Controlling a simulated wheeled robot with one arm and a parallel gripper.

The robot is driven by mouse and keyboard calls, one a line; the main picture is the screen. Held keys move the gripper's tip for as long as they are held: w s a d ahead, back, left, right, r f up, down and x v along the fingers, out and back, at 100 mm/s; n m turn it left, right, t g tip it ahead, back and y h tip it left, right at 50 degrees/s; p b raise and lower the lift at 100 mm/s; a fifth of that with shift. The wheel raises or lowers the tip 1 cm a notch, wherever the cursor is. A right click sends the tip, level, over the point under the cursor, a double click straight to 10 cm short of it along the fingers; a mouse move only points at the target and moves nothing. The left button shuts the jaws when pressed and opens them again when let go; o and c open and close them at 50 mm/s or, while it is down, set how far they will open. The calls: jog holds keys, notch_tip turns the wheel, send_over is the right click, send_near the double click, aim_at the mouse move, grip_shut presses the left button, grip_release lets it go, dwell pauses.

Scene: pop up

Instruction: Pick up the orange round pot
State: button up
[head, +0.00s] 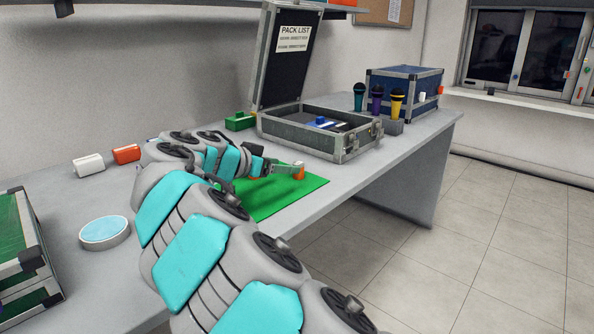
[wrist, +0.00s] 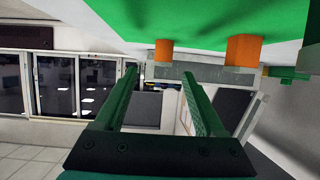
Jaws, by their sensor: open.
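Two small orange things stand on a green mat, and I cannot tell which is the round pot. One orange thing (head: 299,174) is at my gripper's tip; the other (head: 252,178) is mostly hidden by my arm. In the wrist view, which looks upside down, a smaller orange thing (wrist: 164,50) shows just beyond the fingertips and a wider one (wrist: 241,50) shows to the right. My gripper (head: 291,168) is low over the mat. In the wrist view my gripper (wrist: 159,72) has its two fingers apart with nothing held between them.
The green mat (head: 265,205) lies on the grey table (head: 365,165). An open case (head: 300,135) stands behind, with a green block (head: 240,121) beside it. Several microphones and a blue case (head: 405,85) are farther right. A white-rimmed disc (head: 104,232) lies at left.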

jog(key=shift+w+p+x, duration=0.25)
jog(key=shift+p+x, duration=0.35)
jog(key=shift+x, duration=2.15)
jog(key=shift+a+r, duration=0.2)
jog(key=shift+c, duration=0.4)
grip_shut()
